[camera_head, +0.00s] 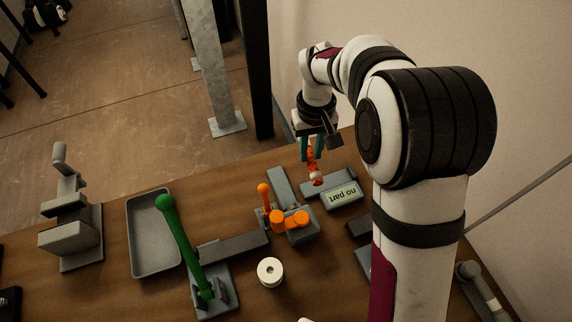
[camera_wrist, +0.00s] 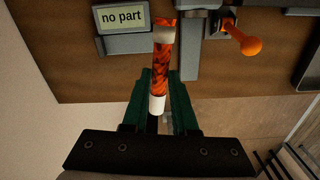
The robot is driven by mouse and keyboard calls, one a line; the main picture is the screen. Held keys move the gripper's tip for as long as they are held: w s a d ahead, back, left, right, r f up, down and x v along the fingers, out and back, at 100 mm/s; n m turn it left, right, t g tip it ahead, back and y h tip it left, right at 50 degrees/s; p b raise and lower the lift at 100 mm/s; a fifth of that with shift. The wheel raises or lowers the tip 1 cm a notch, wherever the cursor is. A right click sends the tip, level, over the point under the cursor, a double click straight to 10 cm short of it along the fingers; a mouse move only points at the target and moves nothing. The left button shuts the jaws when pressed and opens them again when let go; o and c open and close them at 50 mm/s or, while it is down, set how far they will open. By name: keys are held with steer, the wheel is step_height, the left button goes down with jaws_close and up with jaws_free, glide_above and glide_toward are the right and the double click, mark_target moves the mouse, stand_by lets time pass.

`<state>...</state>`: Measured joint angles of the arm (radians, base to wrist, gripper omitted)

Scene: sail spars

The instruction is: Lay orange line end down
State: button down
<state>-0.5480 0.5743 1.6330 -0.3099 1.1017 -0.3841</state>
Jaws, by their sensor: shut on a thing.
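The orange line end is a short orange-and-dark patterned piece with white bands; it shows in the head view (camera_head: 312,166) and in the wrist view (camera_wrist: 161,62). My gripper (camera_head: 312,150) has teal fingers, also seen in the wrist view (camera_wrist: 162,82), and they are shut on the orange line end. The piece points lengthwise out from between the fingers. In the head view its lower end is beside the grey block labelled "no part" (camera_head: 343,195); I cannot tell whether it touches anything there.
An orange-knobbed lever (camera_head: 263,190) and orange fitting (camera_head: 290,219) stand on grey mounts left of my gripper. A green bar (camera_head: 182,240) leans beside an empty grey tray (camera_head: 153,269). A white spool (camera_head: 270,271) stands in front. A grey stand (camera_head: 70,238) is far left.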

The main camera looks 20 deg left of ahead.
steer(key=w+d+r+m, duration=0.3)
steer(key=d+r+m, duration=0.3)
steer(key=d+r, duration=0.9)
steer(key=s+a+f+n, duration=0.1)
steer(key=s+a+f, duration=0.2)
steer(key=a, duration=0.7)
steer(key=s+a+f+n, duration=0.2)
steer(key=a+f, duration=0.1)
steer(key=a, duration=0.6)
steer(key=s+a+f+n, duration=0.1)
steer(key=s+a+f, duration=0.2)
steer(key=a, duration=0.7)
steer(key=s+a+f+n, duration=0.1)
steer(key=s+a+f, duration=0.2)
steer(key=s+a, duration=0.2)
steer(key=s+a+f+n, duration=0.1)
steer(key=s+a+f, duration=0.3)
steer(key=s, duration=0.6)
steer(key=s+a+f+n, duration=0.1)
steer(key=s+a+f, duration=0.3)
steer(key=s, duration=0.3)
steer(key=shift+s+a+n, duration=0.3)
steer(key=shift+s+a, duration=0.05)
steer(key=shift+a, duration=0.55)
steer(key=shift+d, duration=0.1)
steer(key=shift+f, duration=1.85)
